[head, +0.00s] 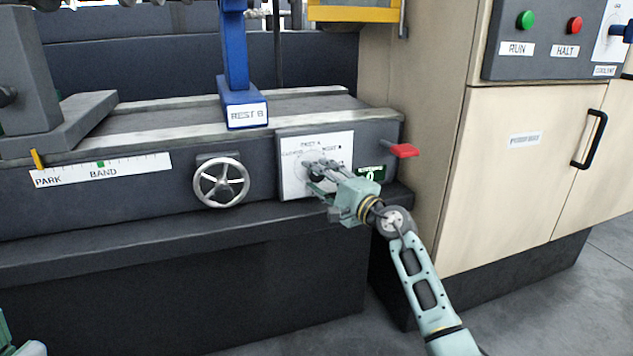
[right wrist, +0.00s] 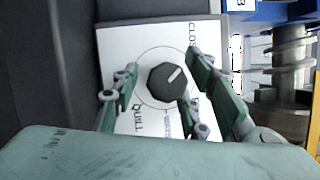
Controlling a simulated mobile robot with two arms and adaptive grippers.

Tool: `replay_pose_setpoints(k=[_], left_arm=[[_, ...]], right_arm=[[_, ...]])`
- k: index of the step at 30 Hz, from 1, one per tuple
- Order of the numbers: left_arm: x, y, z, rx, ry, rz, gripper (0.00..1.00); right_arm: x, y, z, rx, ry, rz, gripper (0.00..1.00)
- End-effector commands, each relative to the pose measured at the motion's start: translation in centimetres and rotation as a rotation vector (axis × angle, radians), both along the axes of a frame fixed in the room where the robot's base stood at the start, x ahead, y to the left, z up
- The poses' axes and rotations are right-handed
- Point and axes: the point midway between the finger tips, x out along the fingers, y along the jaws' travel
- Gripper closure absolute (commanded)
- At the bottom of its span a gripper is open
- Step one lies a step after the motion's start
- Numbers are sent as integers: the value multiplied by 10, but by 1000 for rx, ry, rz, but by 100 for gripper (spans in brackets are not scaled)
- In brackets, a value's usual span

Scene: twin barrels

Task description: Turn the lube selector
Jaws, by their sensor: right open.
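The lube selector is a dark round knob (right wrist: 168,82) with a short white pointer line. It sits on a white label plate (right wrist: 125,45) with a printed circle and lettering including "CLOS" and "QUILL". In the right wrist view the pointer line slants to the upper right. The plate (head: 292,183) also shows in the head view, on the machine's front. My right gripper (head: 312,170) reaches it from the lower right and largely hides the knob there. In the right wrist view its open fingers (right wrist: 163,72) stand on either side of the knob; I cannot tell whether they touch it.
A handwheel (head: 221,183) is to the left. A blue post (head: 238,95) stands above.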

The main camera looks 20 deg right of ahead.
Motion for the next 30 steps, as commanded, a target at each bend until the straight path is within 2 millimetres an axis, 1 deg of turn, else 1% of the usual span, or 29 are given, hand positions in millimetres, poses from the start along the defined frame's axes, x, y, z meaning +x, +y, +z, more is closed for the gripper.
replay_pose_setpoints(k=[3,10,24,30], left_arm=[[0,0,-2,0,1,0,60],[0,0,-2,0,1,0,60],[1,0,-2,0,2,-1,60],[1,0,-3,0,2,-1,60]], right_arm=[[5,3,0,1,0,1,59],[5,3,0,1,1,1,59],[4,4,-2,-1,6,3,100],[4,4,-5,12,10,6,100]])
